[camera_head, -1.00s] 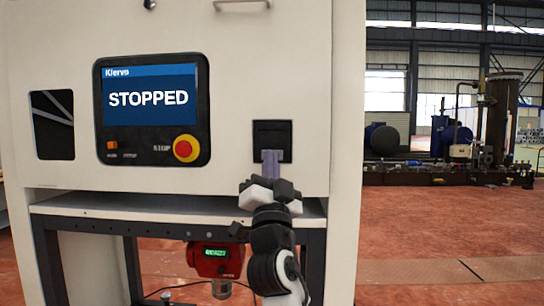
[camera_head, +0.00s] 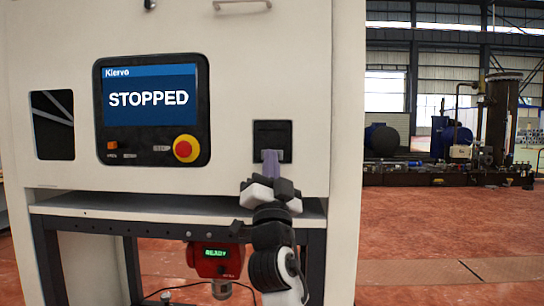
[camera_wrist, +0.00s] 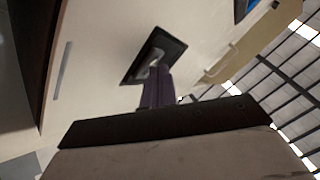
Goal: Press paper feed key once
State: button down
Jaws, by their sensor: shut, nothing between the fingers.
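A small dark square panel (camera_head: 272,135) is set in the white machine front, right of the display. It also shows in the wrist view (camera_wrist: 153,55) with a pale spot near its middle. My gripper (camera_head: 271,156) is shut and empty, its purple fingers pointing at the lower part of this panel. In the wrist view my fingertips (camera_wrist: 160,70) overlap the panel's lower part; I cannot tell whether they touch it. No paper feed key can be made out by label; the fingers hide part of the panel.
A display (camera_head: 149,98) reads "STOPPED". A red stop button (camera_head: 186,148) with a yellow surround sits below it, left of my gripper. A red device (camera_head: 215,260) reading "READY" hangs under the shelf (camera_head: 150,207). Open floor lies to the right.

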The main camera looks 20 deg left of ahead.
jog(key=shift+w, duration=0.15)
dwell(0.4)
jog(key=shift+s+d, duration=0.2)
jog(key=shift+s, duration=0.6)
jog(key=shift+s, duration=0.1)
jog(key=s, duration=0.2)
jog(key=s+d, duration=0.1)
jog(key=s, duration=0.1)
jog(key=shift+s+d+b, duration=0.2)
jog(key=shift+s+b, duration=0.1)
dwell(0.4)
